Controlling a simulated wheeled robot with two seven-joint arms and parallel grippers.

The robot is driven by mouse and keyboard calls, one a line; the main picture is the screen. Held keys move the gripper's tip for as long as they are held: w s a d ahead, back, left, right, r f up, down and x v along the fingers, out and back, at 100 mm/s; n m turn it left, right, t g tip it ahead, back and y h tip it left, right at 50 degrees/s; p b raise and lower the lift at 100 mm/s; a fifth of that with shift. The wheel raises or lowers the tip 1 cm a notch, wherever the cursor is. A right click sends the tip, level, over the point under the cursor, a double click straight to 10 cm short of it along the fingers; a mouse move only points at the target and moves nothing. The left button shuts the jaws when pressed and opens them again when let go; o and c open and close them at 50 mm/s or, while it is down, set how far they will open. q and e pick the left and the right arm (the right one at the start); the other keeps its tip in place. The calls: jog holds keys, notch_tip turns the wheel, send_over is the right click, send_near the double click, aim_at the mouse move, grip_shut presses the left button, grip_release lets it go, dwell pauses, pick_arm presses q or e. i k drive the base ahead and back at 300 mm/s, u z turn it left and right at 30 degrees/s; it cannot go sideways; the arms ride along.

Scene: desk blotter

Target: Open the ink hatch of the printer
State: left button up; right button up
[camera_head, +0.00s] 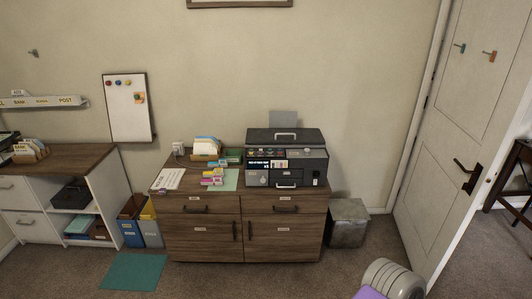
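The printer (315,167) is a dark grey box on the right part of the wooden cabinet's top. Its upper lid (300,136) has a light handle and looks closed. A sheet of paper (283,118) stands up behind it. On its front are a small lit display, a row of small coloured marks and trays with handles. I cannot tell for certain which panel is the ink hatch. Several small coloured boxes (212,177) lie on the cabinet left of the printer. Neither of my grippers is in view.
The wooden cabinet (205,230) has closed drawers and doors. A grey bin (347,225) stands right of it on the floor. A white door (452,140) stands at the right. A green mat (133,272) lies on the floor at front left.

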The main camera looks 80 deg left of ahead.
aim_at(306, 153)
jog(key=u, duration=1.85)
jog(key=i, duration=0.75)
jog(key=z, duration=0.2)
